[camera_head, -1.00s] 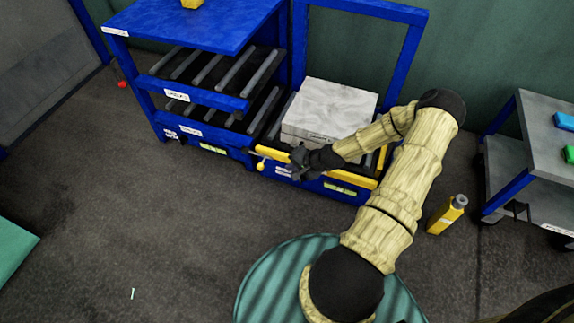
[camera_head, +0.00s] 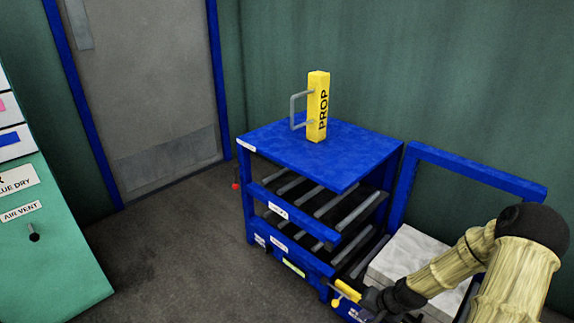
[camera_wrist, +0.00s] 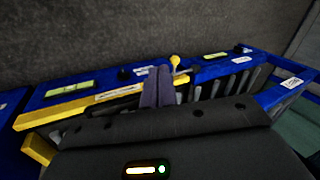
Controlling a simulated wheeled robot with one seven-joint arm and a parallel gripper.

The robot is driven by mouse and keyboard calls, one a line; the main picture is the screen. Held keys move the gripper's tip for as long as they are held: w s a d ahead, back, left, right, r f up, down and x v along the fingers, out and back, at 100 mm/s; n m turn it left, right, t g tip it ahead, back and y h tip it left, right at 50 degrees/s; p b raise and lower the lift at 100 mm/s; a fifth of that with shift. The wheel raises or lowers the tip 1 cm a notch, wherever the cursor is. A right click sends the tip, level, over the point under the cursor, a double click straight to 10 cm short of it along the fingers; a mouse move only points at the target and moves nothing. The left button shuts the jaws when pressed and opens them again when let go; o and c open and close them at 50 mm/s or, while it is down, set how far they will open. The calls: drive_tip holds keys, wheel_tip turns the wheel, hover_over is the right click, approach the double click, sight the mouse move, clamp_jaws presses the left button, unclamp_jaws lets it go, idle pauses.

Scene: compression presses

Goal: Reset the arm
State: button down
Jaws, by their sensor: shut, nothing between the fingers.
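My gripper (camera_head: 385,302) shows at the bottom right of the head view, at the front of the blue press, close to a yellow bar (camera_head: 348,290). My arm reaches to it from the right in a pale, wrinkled cover. In the wrist view my gripper's fingers (camera_wrist: 157,88) are together with nothing between them. A yellow-knobbed lever (camera_wrist: 175,62) stands just beyond them, and the yellow bar (camera_wrist: 65,112) lies to their left. Whether the fingers touch either one I cannot tell.
A blue roller rack (camera_head: 290,222) stands left of the press, with a yellow PROP block (camera_head: 318,108) on top. A pale block (camera_head: 418,260) lies in the press, under a blue frame (camera_head: 480,168). A teal cabinet (camera_head: 50,250) stands at left. Grey floor (camera_head: 180,250) between is clear.

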drive_tip(key=s+a+r+n+h+p, duration=0.1)
drive_tip(key=s+a+r+n+p, duration=0.2)
drive_tip(key=r, duration=0.8)
drive_tip(key=s+a+r+n+h+p, duration=0.15)
drive_tip(key=s+r, duration=0.35)
drive_tip(key=r, duration=0.5)
drive_tip(key=s+a+r+n+h+p, duration=0.1)
drive_tip(key=s+a+r+n+p, duration=0.2)
drive_tip(key=r, duration=0.8)
wheel_tip(320, 180, up, 37)
drive_tip(key=s+m+p, duration=0.1)
drive_tip(key=p, duration=3.7)
drive_tip(key=shift+g, duration=0.4)
